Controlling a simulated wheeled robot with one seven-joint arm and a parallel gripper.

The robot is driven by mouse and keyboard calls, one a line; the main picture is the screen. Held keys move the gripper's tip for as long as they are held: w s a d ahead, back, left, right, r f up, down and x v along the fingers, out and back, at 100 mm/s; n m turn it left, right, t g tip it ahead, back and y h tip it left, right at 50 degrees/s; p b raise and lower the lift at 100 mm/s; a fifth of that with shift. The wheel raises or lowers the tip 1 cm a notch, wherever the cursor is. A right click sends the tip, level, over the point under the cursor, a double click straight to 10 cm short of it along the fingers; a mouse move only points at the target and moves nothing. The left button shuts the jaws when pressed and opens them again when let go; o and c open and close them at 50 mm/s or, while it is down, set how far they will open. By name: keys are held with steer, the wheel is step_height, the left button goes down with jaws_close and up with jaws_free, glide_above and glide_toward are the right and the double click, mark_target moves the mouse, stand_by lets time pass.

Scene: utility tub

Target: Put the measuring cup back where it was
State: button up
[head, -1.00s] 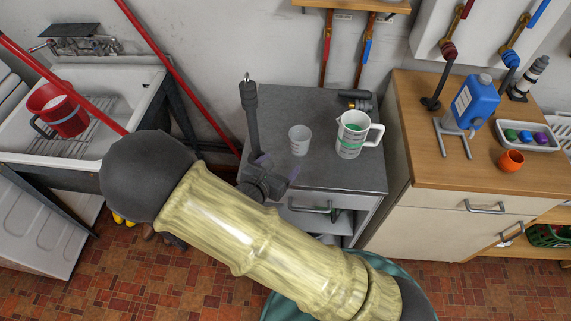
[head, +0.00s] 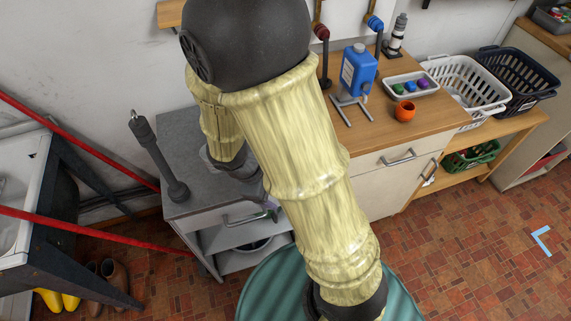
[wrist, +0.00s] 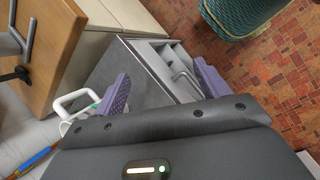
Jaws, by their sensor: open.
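My gripper (wrist: 164,80) shows in the wrist view with its two purple fingers spread and nothing between them. The grey-topped cabinet (wrist: 143,89) lies beyond the fingers, with its front and a handle showing. A white handled jug (wrist: 74,104) with a bit of green shows partly at the left of the wrist view, beside the left finger and partly hidden by my gripper body. In the head view my arm covers the jug and my gripper. The small clear cup seen earlier on the grey top is in neither view now.
A dark upright fitting (head: 158,155) stands on the grey top's left side. A red pole (head: 90,230) crosses at left. Baskets (head: 468,84) stand right.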

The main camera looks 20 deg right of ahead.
steer(key=d+r+m+t+y, duration=0.2)
steer(key=r+m, duration=0.5)
steer(key=m, duration=0.4)
steer(key=d+y, duration=0.1)
steer(key=y, duration=0.1)
steer(key=shift+s+y, duration=0.15)
steer(key=shift+y, duration=0.25)
steer(key=p+v, duration=0.2)
steer(key=w+p+v, duration=0.1)
steer(key=p+v, duration=0.2)
steer(key=shift+r, duration=0.25)
